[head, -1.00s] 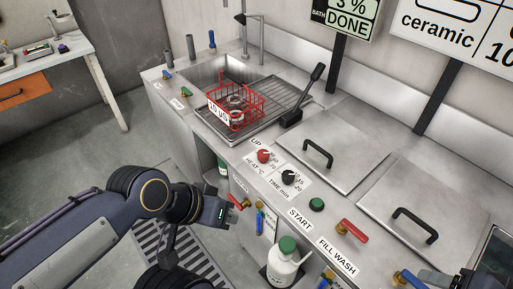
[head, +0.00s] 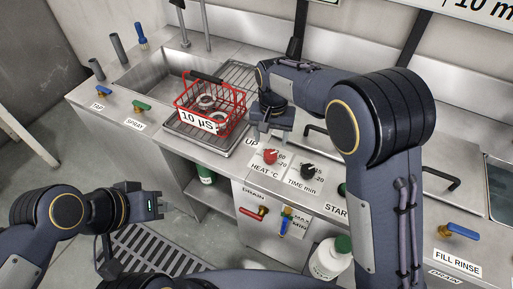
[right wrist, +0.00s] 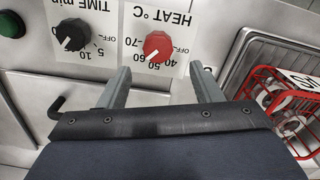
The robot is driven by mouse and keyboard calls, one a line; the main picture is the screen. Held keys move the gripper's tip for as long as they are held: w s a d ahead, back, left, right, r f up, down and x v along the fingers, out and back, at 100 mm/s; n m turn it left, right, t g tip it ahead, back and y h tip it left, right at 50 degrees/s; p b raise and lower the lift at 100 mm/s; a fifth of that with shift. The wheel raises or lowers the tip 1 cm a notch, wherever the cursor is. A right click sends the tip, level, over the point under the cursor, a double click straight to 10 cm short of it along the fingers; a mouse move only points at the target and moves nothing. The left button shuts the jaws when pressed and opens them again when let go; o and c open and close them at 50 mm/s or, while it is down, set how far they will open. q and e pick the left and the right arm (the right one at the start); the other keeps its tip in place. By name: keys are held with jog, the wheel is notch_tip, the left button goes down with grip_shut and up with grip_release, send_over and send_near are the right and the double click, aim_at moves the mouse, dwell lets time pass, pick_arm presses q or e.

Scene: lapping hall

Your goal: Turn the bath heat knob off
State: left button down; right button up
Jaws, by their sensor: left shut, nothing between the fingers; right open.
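The red heat knob (head: 270,156) sits on the white HEAT °C label of the steel counter. It also shows in the right wrist view (right wrist: 157,45), with a pale mark on its face and OFF printed on its scale. My right gripper (right wrist: 158,77) is open, its two fingers spread to either side below the knob in that view, apart from it. In the head view the right gripper (head: 268,133) hangs just behind the knob. My left gripper (head: 158,203) is shut and empty, low at the left beside the counter front.
The black time knob (head: 309,172) is right beside the red one. A red basket (head: 243,112) with rings inside stands on the drainboard by the sink. A black lid handle (right wrist: 55,110), a green button (right wrist: 11,24) and a red drain lever (head: 252,213) are near.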

aim_at(271, 152)
notch_tip(271, 152, down, 8)
jog(key=shift+d+r, duration=0.1)
jog(key=shift+r, duration=0.15)
jog(key=c, duration=1)
